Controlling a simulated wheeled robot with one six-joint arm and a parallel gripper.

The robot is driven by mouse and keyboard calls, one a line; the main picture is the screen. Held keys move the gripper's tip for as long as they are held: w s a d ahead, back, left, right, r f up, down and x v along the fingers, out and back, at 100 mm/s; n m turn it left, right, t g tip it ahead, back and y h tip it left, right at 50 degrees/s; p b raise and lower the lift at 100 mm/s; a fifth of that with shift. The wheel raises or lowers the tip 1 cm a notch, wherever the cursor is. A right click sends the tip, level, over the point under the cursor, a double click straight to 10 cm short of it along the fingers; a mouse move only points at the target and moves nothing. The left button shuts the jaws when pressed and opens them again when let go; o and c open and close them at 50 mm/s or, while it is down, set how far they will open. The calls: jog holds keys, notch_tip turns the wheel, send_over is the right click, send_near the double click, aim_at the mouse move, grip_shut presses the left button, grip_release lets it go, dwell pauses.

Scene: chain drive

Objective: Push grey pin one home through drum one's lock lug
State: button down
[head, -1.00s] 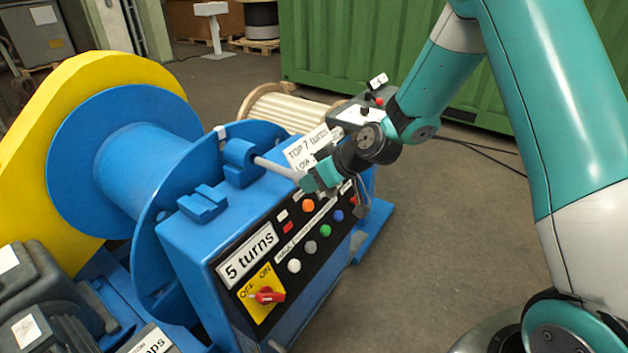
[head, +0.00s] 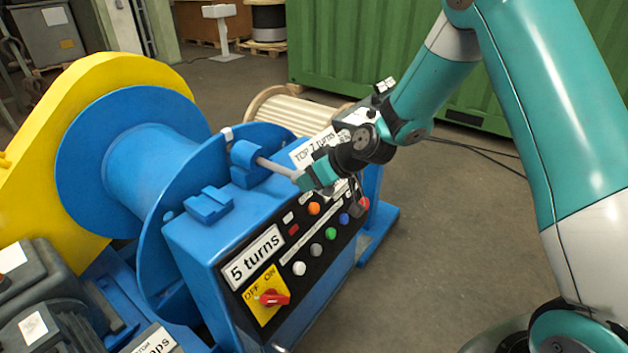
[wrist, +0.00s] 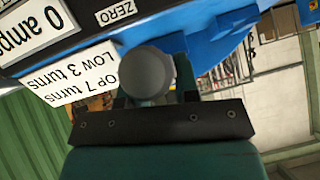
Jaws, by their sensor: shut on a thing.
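Grey pin one (head: 277,169) runs from my gripper (head: 309,181) to the blue lock lug (head: 246,163) on top of the blue cabinet, beside drum one (head: 148,172). My gripper is shut on the pin's right end. The pin's far end meets the lug; how deep it sits inside is hidden. In the wrist view the pin's round grey end (wrist: 146,75) shows between the jaws, hiding the rest of it.
The blue cabinet's panel carries several coloured buttons, a red rotary switch (head: 270,298) and a "5 turns" sign (head: 252,258). A second blue block (head: 208,204) stands left of the lug. A wooden-ribbed drum (head: 290,108) lies behind.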

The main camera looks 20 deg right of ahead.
aim_at(274, 164)
jog(key=shift+w+a+r, duration=0.1)
jog(key=shift+w+a, duration=1)
jog(key=shift+w, duration=0.4)
jog(key=shift+w+a+f, duration=0.1)
jog(key=shift+w+a, duration=1.05)
jog(key=shift+w, duration=0.4)
jog(key=shift+w+a+r, duration=0.1)
jog(key=shift+w+a, duration=1)
jog(key=shift+w, duration=0.4)
jog(key=c, duration=0.8)
grip_release()
jog(key=shift+d, duration=0.1)
jog(key=b+v, duration=0.2)
jog(key=v, duration=1.5)
jog(key=shift+s+r, duration=0.1)
jog(key=shift+r, duration=0.05)
